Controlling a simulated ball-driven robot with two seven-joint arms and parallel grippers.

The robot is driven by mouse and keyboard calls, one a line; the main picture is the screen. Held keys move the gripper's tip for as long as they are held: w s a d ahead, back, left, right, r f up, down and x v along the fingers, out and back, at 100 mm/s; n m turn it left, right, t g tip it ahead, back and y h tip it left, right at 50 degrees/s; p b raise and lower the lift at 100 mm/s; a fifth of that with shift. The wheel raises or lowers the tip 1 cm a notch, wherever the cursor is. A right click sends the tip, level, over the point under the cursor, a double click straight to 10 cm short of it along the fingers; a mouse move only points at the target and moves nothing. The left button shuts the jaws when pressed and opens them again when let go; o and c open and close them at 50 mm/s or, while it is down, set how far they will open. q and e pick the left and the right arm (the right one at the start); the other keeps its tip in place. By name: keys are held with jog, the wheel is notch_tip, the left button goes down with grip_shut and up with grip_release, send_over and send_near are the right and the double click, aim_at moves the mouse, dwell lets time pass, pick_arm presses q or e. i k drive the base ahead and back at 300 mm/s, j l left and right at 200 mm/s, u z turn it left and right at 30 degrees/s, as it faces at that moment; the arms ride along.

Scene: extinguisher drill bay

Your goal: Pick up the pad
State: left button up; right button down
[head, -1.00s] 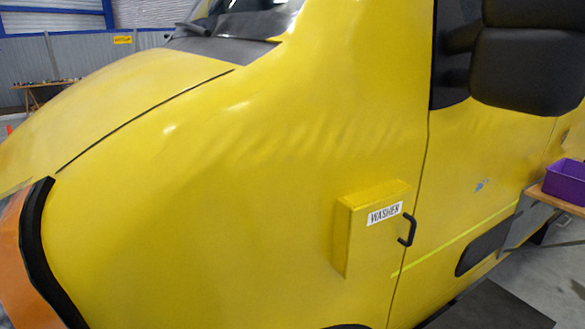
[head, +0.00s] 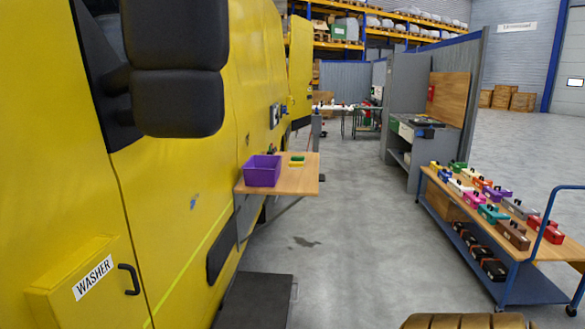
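A small green and yellow block (head: 297,161), which looks like a scouring pad, lies on a wooden shelf (head: 305,184) fixed to the side of the yellow vehicle. It is small in the head view, and I cannot tell for sure that it is the pad. A purple open bin (head: 262,171) stands just left of it on the same shelf. Neither of my grippers is in view.
The yellow vehicle (head: 185,150) fills the left, with a WASHER box (head: 75,285) and a blue mark (head: 194,202). A dark step (head: 256,300) lies below. A cart with colored cases (head: 455,215) stands right. Grey floor (head: 350,250) between is open.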

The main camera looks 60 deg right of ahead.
aim_at(292, 165)
jog(key=z, duration=1.95)
jog(key=i+l+z, duration=0.4)
jog(key=i, duration=0.55)
jog(key=i+z, duration=0.4)
jog(key=i, duration=0.55)
jog(key=i+l+u, duration=0.2)
jog(key=i, duration=0.4)
jog(key=i+l+u, duration=0.2)
jog(key=i, duration=0.45)
jog(key=i+l+u, duration=0.1)
jog(key=i+u, duration=0.2)
jog(key=u, duration=0.2)
jog(key=i+l+u, duration=0.15)
jog(key=u, duration=0.35)
jog(key=i+l+u, duration=0.3)
jog(key=u, duration=0.2)
